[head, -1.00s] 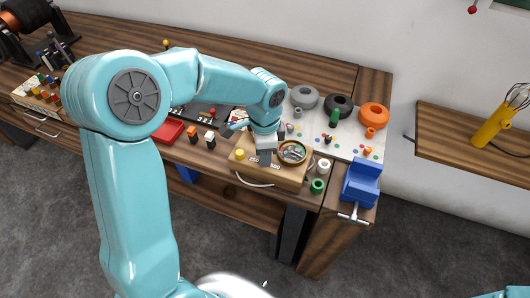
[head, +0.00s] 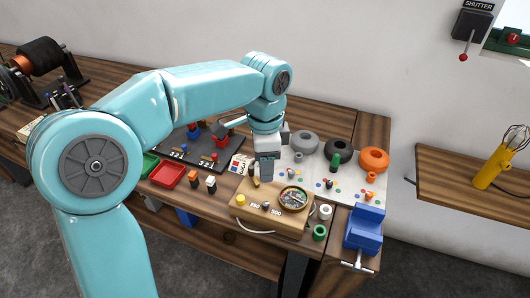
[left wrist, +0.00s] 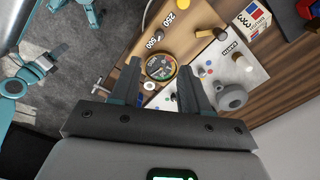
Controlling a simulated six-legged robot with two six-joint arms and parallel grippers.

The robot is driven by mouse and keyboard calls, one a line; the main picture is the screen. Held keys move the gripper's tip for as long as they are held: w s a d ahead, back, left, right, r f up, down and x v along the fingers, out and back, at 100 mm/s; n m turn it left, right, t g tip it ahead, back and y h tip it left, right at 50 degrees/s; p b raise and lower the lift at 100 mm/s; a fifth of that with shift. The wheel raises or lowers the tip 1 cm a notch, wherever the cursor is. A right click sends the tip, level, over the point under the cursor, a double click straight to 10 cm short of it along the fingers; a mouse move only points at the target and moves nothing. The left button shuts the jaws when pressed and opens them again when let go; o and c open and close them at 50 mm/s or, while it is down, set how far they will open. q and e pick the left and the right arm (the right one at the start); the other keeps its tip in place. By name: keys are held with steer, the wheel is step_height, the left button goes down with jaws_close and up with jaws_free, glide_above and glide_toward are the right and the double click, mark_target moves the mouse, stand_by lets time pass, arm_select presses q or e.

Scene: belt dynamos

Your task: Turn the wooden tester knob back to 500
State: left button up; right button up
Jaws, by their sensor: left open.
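The wooden tester box (head: 270,221) stands at the bench's front edge, with a round dial (head: 293,198), a yellow button (head: 241,199) and the marks 250 and 500 along its front. The brown knob (head: 254,183) is largely hidden behind my gripper in the head view. In the left wrist view a brown knob-like piece (left wrist: 219,34) shows right of the marks; its setting is unclear. My left gripper (head: 266,178) is over the box's back part, pointing down. In the left wrist view its fingers (left wrist: 161,88) are apart, with nothing between them.
A pale board with grey (head: 304,142), black and orange (head: 374,159) rings lies behind the tester. A blue vise (head: 364,230) is at the right. White and green spools (head: 320,232) stand beside the box. A red tray (head: 168,174) is left.

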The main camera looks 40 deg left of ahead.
arm_select(q)
step_height(320, 180, up, 3)
steer(key=shift+f, duration=0.1)
stand_by(0.6)
